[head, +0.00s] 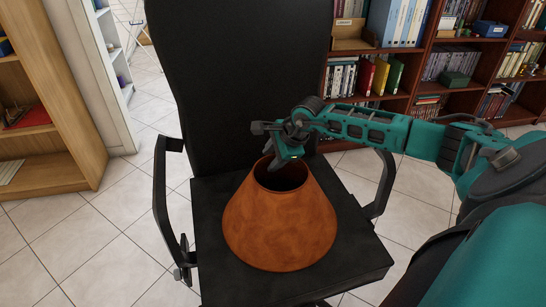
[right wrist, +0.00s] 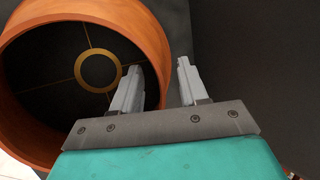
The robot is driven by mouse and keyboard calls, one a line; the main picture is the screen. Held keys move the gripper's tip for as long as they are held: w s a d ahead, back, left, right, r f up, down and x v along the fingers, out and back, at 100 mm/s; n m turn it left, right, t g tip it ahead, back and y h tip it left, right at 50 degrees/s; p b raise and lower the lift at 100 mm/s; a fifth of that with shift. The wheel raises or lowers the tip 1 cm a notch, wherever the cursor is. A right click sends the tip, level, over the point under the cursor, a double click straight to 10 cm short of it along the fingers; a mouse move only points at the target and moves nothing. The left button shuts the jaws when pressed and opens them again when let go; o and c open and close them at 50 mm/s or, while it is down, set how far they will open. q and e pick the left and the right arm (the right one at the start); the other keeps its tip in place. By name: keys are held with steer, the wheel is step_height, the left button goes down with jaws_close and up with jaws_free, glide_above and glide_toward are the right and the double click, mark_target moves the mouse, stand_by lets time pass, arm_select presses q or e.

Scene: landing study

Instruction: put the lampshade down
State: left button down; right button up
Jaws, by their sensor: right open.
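The orange-brown lampshade (head: 279,227) stands upright on the seat of a black office chair (head: 214,268), wide end down. Its open top shows a dark inside. In the right wrist view the lampshade (right wrist: 153,38) shows its rim, with a ring and thin spokes inside. My right gripper (head: 274,171) is at the back of the top rim, near the chair's backrest. In the right wrist view its two fingers (right wrist: 160,75) are apart, one over the opening and one outside the rim. The rim between them is not gripped. My left gripper is not in view.
The chair has a tall backrest (head: 240,70) behind the lampshade and armrests on the left (head: 161,205) and right (head: 383,185). Bookshelves (head: 420,75) stand behind at the right, and a wooden shelf (head: 60,110) at the left. Tiled floor (head: 110,235) lies open at the left.

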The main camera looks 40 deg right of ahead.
steer(key=p+v, duration=0.3)
steer(key=v, duration=0.9)
steer(key=a+f+y, duration=0.1)
steer(key=a, duration=0.2)
steer(key=a+m+y, duration=0.1)
steer(key=a+y, duration=0.1)
steer(key=a, duration=0.2)
steer(key=a+f+m+y, duration=0.1)
steer(key=a, duration=0.2)
steer(key=shift+s+a+f, duration=0.25)
steer(key=shift+s+f, duration=0.1)
steer(key=shift+s, duration=0.05)
steer(key=s+a+r+m+t+y, duration=0.2)
steer(key=a+m+t+y, duration=0.5)
steer(key=a+m, duration=1.05)
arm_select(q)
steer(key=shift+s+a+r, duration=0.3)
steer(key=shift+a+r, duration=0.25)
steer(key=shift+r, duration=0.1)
arm_select(e)
steer(key=s+f+m+g+h, duration=0.1)
steer(key=s+f+m+h, duration=0.3)
steer(key=m, duration=1)
steer(key=s+f+m+g+h, duration=0.1)
steer(key=s+f+m+h, duration=0.4)
steer(key=f+m, duration=0.4)
steer(key=m, duration=0.4)
steer(key=shift+s+f+m, duration=0.15)
steer(key=shift+s+m, duration=0.15)
steer(key=shift+m, duration=0.05)
